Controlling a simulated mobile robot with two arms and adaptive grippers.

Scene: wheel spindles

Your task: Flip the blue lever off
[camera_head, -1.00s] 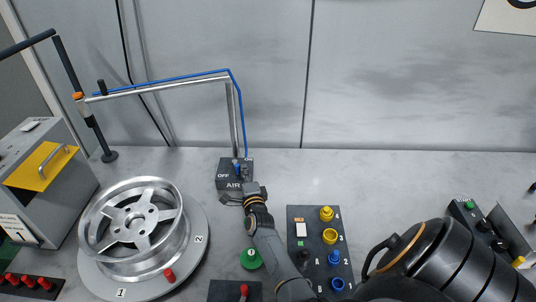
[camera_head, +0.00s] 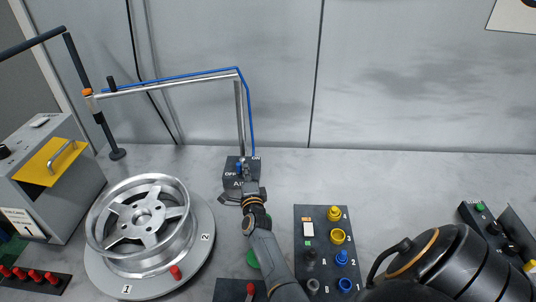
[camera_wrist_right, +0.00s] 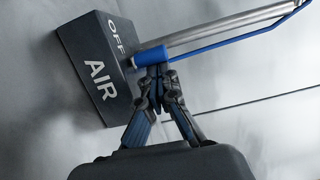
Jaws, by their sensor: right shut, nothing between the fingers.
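The dark AIR box (camera_head: 230,183) stands on the bench at the foot of the bent metal pipe, with OFF on the left and ON on the right of its top. The small blue lever (camera_head: 239,167) is on its top; in the right wrist view it shows as a short blue cylinder (camera_wrist_right: 151,57) beside the OFF label. My right gripper (camera_head: 244,183) is shut and empty at the front of the box. In the wrist view its fingertips (camera_wrist_right: 158,72) are right at the lever, seemingly touching it. ON is hidden there. My left gripper is not in view.
A metal wheel (camera_head: 145,220) sits on a round turntable (camera_head: 201,255) at left. A button panel (camera_head: 320,212) lies to the right of my right arm. The pipe (camera_head: 240,118) with its blue hose rises behind the box.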

